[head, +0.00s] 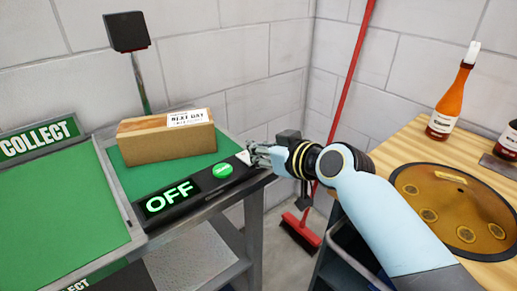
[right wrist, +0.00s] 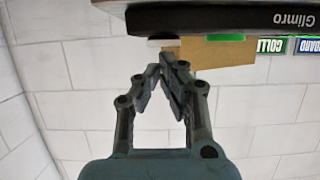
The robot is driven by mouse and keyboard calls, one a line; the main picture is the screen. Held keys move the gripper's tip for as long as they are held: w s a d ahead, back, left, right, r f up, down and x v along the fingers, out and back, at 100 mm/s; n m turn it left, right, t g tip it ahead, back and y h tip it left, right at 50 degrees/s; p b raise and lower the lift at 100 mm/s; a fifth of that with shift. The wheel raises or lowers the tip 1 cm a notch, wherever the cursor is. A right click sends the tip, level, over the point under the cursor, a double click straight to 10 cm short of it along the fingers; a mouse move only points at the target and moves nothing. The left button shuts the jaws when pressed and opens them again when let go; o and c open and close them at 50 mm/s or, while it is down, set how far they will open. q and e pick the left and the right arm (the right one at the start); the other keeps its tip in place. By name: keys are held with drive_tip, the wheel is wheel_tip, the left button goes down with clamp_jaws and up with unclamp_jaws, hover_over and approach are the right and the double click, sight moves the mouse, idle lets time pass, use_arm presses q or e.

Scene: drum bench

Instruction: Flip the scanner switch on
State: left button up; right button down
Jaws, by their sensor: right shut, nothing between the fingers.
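The dark control panel (head: 183,200) runs along the front edge of the green-topped bench. Its display (head: 168,197) reads OFF in green letters, with a round green button (head: 222,170) to its right. A small white piece (head: 243,157), perhaps the switch, sits at the panel's right end; a white piece (right wrist: 160,42) also shows beside the panel in the right wrist view. The black scanner head (head: 126,31) stands on a post behind. My right gripper (head: 255,153) is shut and empty, close by the white piece; contact cannot be told. Its closed fingertips show in the wrist view (right wrist: 163,68). My left gripper is out of view.
A cardboard parcel (head: 165,142) with a white label lies behind the panel. A green COLLECT surface (head: 55,213) is at left. At right, a wooden table (head: 405,150) holds a round brown disc (head: 450,207) and an orange bottle (head: 447,103). A red broom (head: 301,232) leans in the gap.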

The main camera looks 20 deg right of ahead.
drive_tip(key=shift+f, duration=0.1)
drive_tip(key=shift+s+f+b, duration=0.15)
drive_tip(key=shift+f+b, duration=0.3)
drive_tip(key=shift+b, duration=0.05)
drive_tip(key=shift+d+f, duration=0.1)
drive_tip(key=shift+r+p, duration=0.65)
drive_tip(key=shift+r, duration=0.35)
